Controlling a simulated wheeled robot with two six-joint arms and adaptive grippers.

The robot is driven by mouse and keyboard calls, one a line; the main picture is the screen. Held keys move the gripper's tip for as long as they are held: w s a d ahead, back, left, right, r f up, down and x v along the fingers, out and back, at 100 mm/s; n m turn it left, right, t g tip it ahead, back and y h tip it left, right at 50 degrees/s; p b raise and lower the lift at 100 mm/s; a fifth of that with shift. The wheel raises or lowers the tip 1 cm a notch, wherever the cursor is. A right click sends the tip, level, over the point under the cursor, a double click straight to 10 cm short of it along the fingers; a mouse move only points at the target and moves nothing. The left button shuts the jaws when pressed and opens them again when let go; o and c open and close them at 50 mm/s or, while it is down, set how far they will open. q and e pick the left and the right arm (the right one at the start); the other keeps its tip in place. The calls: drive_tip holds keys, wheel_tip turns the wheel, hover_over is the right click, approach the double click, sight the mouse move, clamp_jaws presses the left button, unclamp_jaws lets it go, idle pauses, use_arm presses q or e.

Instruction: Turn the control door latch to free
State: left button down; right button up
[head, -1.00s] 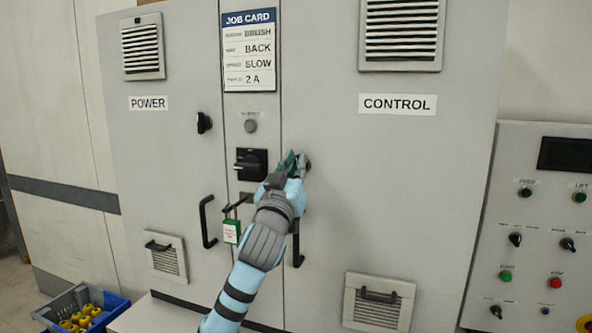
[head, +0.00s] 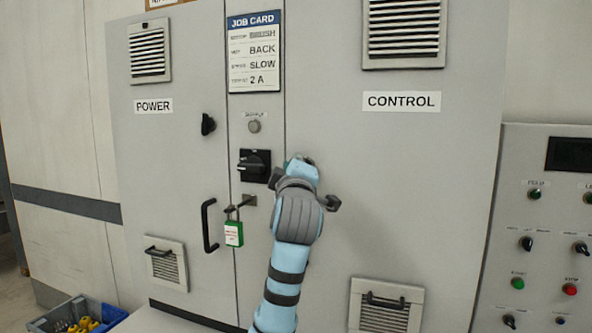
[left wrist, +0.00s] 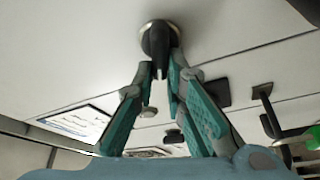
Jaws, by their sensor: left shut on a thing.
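The control door latch (left wrist: 158,42) is a black knob on a round metal base, set on the grey control door (head: 400,190) near its left edge. In the left wrist view it sits between the fingertips of my left gripper (left wrist: 165,68), which are closed on it. In the head view my left gripper (head: 300,166) covers most of the latch, so its angle is hard to tell there. The white CONTROL label (head: 402,101) is above and to the right. My right gripper is not in view.
Left of my gripper are a black rotary switch (head: 254,165), a green padlock tag (head: 233,233) and the power door's handle (head: 208,226). The power door latch (head: 208,124) is upright. A button panel (head: 545,210) stands at right. A blue crate (head: 75,315) is at lower left.

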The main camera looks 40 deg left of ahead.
use_arm(q)
drive_tip(key=n, duration=0.1)
drive_tip(key=n+g, duration=0.1)
drive_tip(key=n, duration=0.3)
drive_tip(key=shift+f+g+h, duration=0.25)
drive_tip(key=shift+g+h, duration=0.05)
drive_tip(key=shift+g, duration=0.1)
drive_tip(key=c, duration=1.6)
unclamp_jaws()
drive_tip(key=shift+c, duration=0.2)
drive_tip(key=shift+s, duration=0.1)
drive_tip(key=v, duration=1.2)
drive_tip(key=shift+a+r, duration=0.1)
